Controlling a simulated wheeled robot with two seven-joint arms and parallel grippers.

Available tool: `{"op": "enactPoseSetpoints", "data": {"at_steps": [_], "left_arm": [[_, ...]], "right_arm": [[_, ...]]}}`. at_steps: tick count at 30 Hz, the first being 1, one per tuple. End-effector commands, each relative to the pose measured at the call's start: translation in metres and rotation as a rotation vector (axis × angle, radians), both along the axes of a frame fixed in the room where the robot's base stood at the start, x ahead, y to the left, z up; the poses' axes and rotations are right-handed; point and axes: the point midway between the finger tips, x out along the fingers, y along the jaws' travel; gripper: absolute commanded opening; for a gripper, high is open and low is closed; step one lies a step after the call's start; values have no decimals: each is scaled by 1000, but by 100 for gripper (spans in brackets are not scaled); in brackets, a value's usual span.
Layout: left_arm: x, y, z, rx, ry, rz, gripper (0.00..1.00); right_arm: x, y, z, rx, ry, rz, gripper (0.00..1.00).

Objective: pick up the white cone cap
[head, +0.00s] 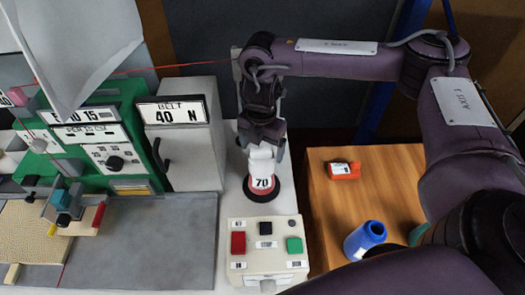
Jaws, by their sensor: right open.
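A white cone cap (262,160) stands upright on top of a cone labelled 70 (262,184), which has a red lower part and a dark round base. My right gripper (263,142) points down from above, with its open fingers around or just above the top of the cap. The fingers partly hide the cap's top, and I cannot tell whether they touch it. My left gripper is not in view.
A control box (266,248) with red, black and green buttons lies in front of the cone. A grey panel marked BELT 40 N (185,135) and a green machine (115,155) stand left. An orange wooden table (350,205) at right holds a blue bottle (362,240) and an orange-red item (343,170).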

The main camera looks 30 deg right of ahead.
Motion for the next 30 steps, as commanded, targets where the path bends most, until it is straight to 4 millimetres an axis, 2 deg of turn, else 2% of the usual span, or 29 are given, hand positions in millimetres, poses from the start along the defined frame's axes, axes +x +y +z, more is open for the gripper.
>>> {"op": "enactPoseSetpoints", "data": {"at_steps": [5,9,18,27,30], "left_arm": [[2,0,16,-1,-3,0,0],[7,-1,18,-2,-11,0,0],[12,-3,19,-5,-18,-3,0],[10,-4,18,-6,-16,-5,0],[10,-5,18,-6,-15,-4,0]], "right_arm": [[-5,1,-23,-2,5,2,85],[-4,1,-42,-1,2,0,85],[-3,1,-48,0,0,1,85],[-3,1,-47,0,0,0,46],[-3,1,-47,0,0,0,44]]}}
